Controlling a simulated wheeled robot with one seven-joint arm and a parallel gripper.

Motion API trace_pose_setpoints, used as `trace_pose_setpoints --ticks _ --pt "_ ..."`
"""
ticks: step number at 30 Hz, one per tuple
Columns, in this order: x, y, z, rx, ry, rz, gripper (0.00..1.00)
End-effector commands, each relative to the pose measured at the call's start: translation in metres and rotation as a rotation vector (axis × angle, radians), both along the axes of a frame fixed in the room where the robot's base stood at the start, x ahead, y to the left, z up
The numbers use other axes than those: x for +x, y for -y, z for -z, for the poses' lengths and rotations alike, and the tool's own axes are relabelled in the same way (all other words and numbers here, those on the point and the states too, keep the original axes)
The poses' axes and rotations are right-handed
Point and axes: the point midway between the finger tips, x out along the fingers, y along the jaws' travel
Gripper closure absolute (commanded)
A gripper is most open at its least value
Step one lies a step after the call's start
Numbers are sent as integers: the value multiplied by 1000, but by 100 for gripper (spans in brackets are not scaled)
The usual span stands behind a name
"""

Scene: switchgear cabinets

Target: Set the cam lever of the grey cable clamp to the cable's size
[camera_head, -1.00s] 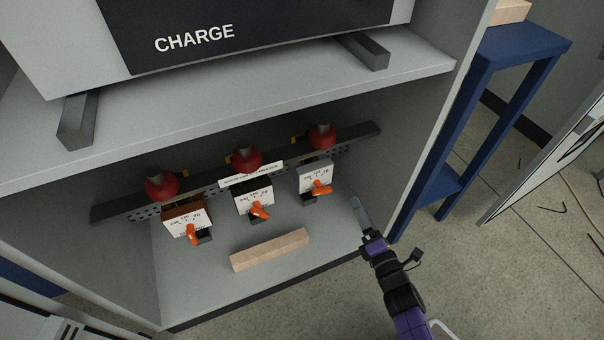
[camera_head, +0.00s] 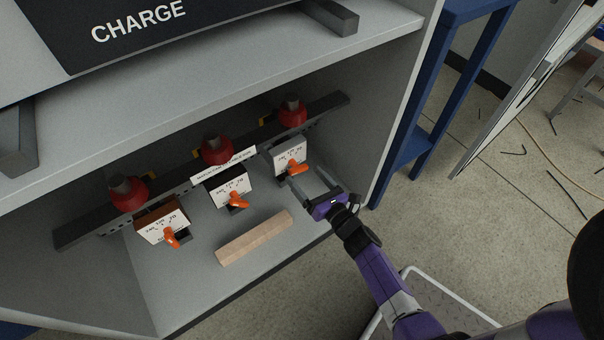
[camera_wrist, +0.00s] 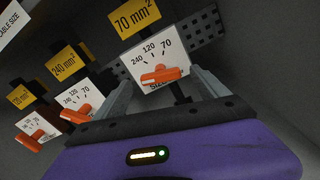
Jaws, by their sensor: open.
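The grey cable clamp (camera_head: 275,158) is the rightmost of three on the shelf. Its white dial plate (camera_head: 290,154) is marked 240, 120 and 70 in the wrist view. Its orange cam lever (camera_head: 298,169) also shows in the wrist view (camera_wrist: 162,75), lying nearly crosswise below the marks; which mark it is set to is unclear. A yellow tag (camera_wrist: 138,17) above this clamp reads 70 mm². My gripper (camera_head: 307,179) is open and empty in front of the clamp. In the wrist view its fingers lie on either side of the lever, with no visible grip on it.
The middle clamp (camera_head: 232,188), tagged 240 mm², and a brown clamp (camera_head: 160,226) stand to the left with orange levers. A wooden block (camera_head: 253,238) lies on the shelf in front. The cabinet's right wall and the upper shelf bound the space.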

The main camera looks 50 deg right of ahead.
Motion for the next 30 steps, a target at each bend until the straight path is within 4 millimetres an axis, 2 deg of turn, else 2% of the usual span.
trace_pose_setpoints --ticks 6,16,25,26,30 --pt "21 6 1 2 1 1 16" --pt "24 7 0 2 0 1 16" --pt "24 7 0 2 0 1 75" --pt "24 7 0 2 0 1 79" --pt "24 7 0 8 2 1 79"
